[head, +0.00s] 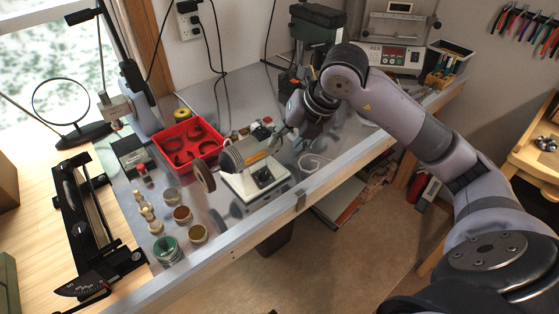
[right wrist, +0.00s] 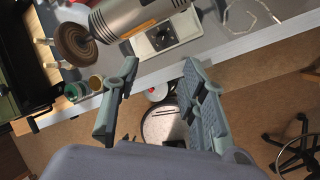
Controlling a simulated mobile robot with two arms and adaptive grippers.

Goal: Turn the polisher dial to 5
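The polisher (head: 246,153) has a grey ribbed motor body with an orange-brown label and a brown wheel on its left end. It stands on a white base (head: 272,191) near the bench's front edge. The base's black panel carries the dial (head: 264,177); in the right wrist view the dial (right wrist: 164,40) lies just beyond the fingertips. I cannot read its setting. My right gripper (head: 284,137) is beside the motor's right end, above the bench. In the right wrist view the right gripper (right wrist: 160,66) has its two fingers spread, with nothing between them. My left gripper is not in view.
A red tray (head: 187,146) stands behind the polisher. Small jars (head: 198,234) and wooden pieces stand left of it. A loose white cord (head: 312,163) lies to the right. The bench's front edge (head: 301,202) runs close by the base.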

